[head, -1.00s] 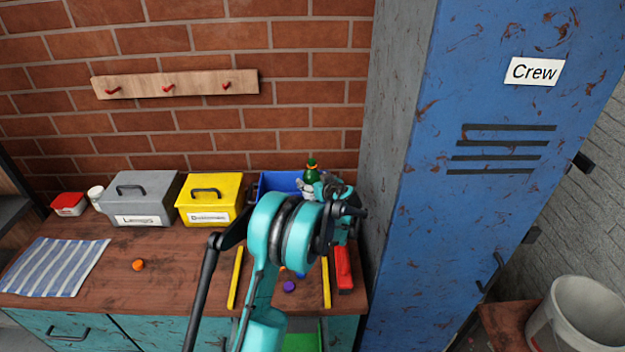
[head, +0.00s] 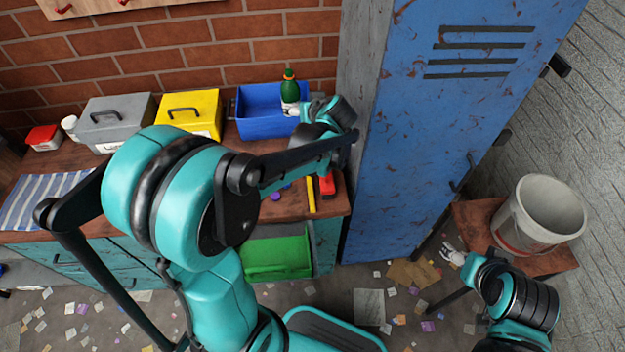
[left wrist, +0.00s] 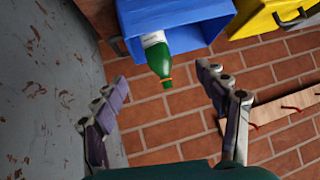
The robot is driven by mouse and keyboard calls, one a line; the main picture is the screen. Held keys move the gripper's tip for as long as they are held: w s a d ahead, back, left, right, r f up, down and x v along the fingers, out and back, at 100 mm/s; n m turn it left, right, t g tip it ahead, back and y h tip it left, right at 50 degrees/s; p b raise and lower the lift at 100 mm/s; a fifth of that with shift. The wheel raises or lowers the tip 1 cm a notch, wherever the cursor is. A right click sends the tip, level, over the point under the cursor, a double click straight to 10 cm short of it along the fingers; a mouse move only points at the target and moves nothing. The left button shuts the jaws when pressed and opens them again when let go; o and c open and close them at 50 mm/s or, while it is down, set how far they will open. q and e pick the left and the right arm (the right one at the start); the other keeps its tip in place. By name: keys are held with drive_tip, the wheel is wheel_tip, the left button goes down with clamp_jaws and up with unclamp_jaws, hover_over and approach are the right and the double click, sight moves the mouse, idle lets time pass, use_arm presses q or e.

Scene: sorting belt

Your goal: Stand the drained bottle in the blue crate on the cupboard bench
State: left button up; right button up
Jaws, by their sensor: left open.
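The green bottle (head: 290,88) with a white label and an orange band at its neck stands upright in the blue crate (head: 258,128), toward the crate's right side. It also shows in the left wrist view (left wrist: 161,62), inside the crate (left wrist: 200,15), with its neck toward my fingers. My left gripper (head: 294,110) is at the crate's front right, in front of the bottle's lower part. In the left wrist view its fingers (left wrist: 162,76) are spread wide, with a clear gap on both sides of the bottle. The bottle's base is hidden. My right gripper (head: 449,254) is low at the right, away from the bench.
Left of the crate stand a yellow box (head: 190,130) and a grey box (head: 113,137). The blue locker (head: 450,110) rises close on the right. A pail (head: 540,215) stands on a low table at the far right. A green crate (head: 278,257) sits below the bench top.

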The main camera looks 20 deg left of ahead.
use_arm(q)
drive_tip(key=s+d+m+h, duration=0.2)
drive_tip(key=s+d, duration=0.2)
drive_tip(key=s, duration=0.4)
drive_tip(key=s+d+f+m+h, duration=0.1)
drive_tip(key=s+d+m+h, duration=0.2)
drive_tip(key=s+d, duration=0.2)
drive_tip(key=s+d+m+h, duration=0.2)
drive_tip(key=s+d, duration=0.3)
drive_tip(key=s, duration=0.5)
drive_tip(key=shift+s+f+m+h, duration=0.15)
drive_tip(key=shift+s+m+h, duration=0.15)
drive_tip(key=shift+s, duration=0.1)
